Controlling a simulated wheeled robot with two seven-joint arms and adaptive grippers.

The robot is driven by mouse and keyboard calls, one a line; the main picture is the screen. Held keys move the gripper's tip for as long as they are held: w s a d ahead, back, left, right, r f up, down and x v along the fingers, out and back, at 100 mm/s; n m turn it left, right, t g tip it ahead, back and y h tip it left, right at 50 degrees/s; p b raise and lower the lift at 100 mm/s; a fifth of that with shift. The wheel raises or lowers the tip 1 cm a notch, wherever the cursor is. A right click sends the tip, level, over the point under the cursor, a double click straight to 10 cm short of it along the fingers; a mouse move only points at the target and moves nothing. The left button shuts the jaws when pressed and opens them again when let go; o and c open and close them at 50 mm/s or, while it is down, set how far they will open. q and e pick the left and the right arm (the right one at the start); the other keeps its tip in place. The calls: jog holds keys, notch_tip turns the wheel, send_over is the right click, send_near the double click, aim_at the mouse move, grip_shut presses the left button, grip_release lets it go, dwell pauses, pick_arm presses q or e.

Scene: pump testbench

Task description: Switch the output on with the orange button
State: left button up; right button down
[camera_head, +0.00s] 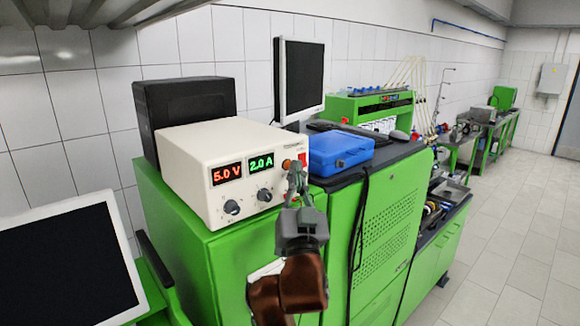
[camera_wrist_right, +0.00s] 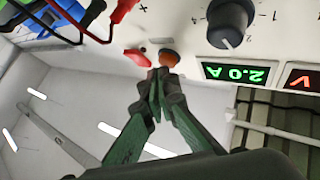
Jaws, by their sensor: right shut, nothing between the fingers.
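The cream power supply (camera_head: 215,165) stands on a green cabinet. Its red display reads 5.0 V and its green display reads 2.0 A. The orange button (camera_head: 287,164) is on the right part of the front panel; it also shows in the wrist view (camera_wrist_right: 169,57). My right gripper (camera_head: 297,170) is shut and empty, its fingertips pointing at the panel by the button. In the wrist view the fingertips (camera_wrist_right: 159,74) are right at the button's edge; I cannot tell whether they touch it. My left gripper is not in view.
Two dark knobs (camera_head: 232,207) sit below the displays. In the wrist view, red and black plugs (camera_wrist_right: 95,15) with cables are beside the button. A blue case (camera_head: 340,150) is right of the supply, a black box (camera_head: 185,100) behind it. A monitor (camera_head: 65,265) stands front left.

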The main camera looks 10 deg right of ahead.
jog(key=shift+w+a, duration=0.15)
jog(key=shift+w, duration=0.1)
dwell(0.3)
jog(key=shift+s, duration=0.2)
jog(key=shift+s+d+p, duration=0.3)
jog(key=shift+s+d, duration=0.15)
jog(key=shift+s, duration=0.1)
jog(key=s+d, duration=0.1)
jog(key=s+d+p, duration=0.1)
jog(key=s, duration=0.1)
jog(key=s+d+p, duration=0.1)
jog(key=s, duration=0.1)
jog(key=shift+d, duration=0.15)
dwell(0.4)
